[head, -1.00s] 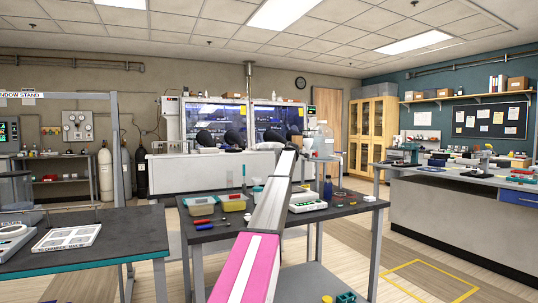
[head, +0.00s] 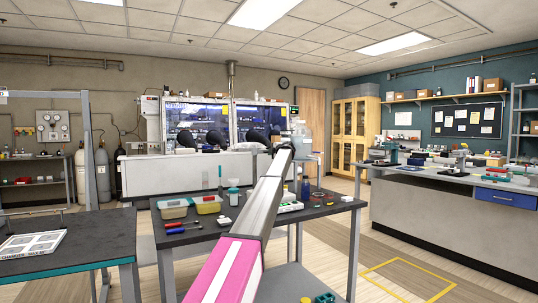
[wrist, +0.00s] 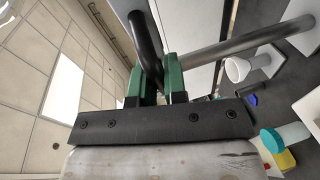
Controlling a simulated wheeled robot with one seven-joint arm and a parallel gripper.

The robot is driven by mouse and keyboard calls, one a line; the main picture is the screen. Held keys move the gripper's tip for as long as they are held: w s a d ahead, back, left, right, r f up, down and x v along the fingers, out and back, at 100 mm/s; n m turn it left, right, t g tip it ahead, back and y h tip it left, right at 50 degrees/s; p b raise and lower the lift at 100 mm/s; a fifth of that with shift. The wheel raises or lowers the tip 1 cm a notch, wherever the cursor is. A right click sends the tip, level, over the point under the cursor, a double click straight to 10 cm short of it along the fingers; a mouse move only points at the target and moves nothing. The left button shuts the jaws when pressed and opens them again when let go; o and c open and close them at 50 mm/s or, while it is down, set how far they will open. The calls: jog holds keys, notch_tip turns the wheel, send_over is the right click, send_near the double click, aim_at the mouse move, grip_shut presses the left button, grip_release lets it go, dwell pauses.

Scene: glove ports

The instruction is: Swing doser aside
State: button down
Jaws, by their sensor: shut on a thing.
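My gripper (wrist: 157,82), with green fingers, is shut on a black handle (wrist: 143,32) in the wrist view. A grey metal rod (wrist: 235,45) runs from near this handle toward the upper right. The handle and rod look like parts of the doser, but its whole body is not visible. In the head view my arm reaches forward over the middle table, and its far end hides most of what I hold.
The middle table (head: 330,211) carries tubs (head: 208,204), a teal-lidded jar (head: 233,192) and small tools. A white glovebox (head: 165,176) with dark ports stands behind. Another table (head: 85,235) is at left, and a long bench (head: 440,217) at right. Floor between the tables and bench is open.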

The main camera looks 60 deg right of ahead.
jog(key=shift+w+d+n+y, duration=0.1)
jog(key=shift+d+n+y, duration=0.3)
jog(key=shift+y, duration=0.1)
jog(key=c, duration=1.2)
grip_release()
jog(key=v, duration=1)
jog(key=shift+s+a+f, duration=0.15)
jog(key=shift+s, duration=0.2)
jog(key=shift+s, duration=0.15)
